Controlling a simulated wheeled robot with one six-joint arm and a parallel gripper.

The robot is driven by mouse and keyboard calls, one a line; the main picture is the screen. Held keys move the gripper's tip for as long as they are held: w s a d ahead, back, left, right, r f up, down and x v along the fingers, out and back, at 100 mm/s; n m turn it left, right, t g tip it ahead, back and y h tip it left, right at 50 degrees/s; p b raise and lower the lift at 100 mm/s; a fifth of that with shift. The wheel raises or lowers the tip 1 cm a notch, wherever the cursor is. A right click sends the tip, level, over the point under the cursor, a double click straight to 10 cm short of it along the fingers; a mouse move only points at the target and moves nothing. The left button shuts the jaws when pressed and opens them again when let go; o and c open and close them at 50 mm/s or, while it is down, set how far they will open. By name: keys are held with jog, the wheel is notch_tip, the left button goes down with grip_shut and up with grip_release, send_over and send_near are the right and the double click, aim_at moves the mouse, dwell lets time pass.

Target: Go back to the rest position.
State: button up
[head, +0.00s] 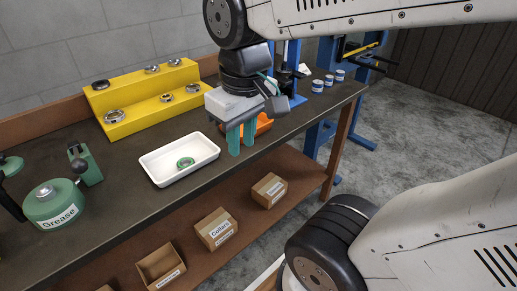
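My gripper (241,148) hangs fingers-down over the front part of the workbench, just right of the white tray. Its two teal fingers stand a little apart with a narrow gap, and I see nothing held between them. My arm reaches in from the upper right, above the bench.
The white tray (152,172) holds a green ring (186,162). A yellow stepped stand (150,101) carries several metal parts. A green grease container (55,204) stands at left. An orange object (264,124) is partly hidden behind my gripper. Labelled boxes (216,229) sit on the lower shelf.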

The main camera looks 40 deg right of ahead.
jog(key=shift+m, duration=0.5)
jog(key=s, duration=0.2)
jog(key=s+f, duration=0.1)
jog(key=s, duration=0.1)
jog(key=shift+s+d, duration=0.1)
jog(key=shift+d, duration=0.1)
dwell(0.5)
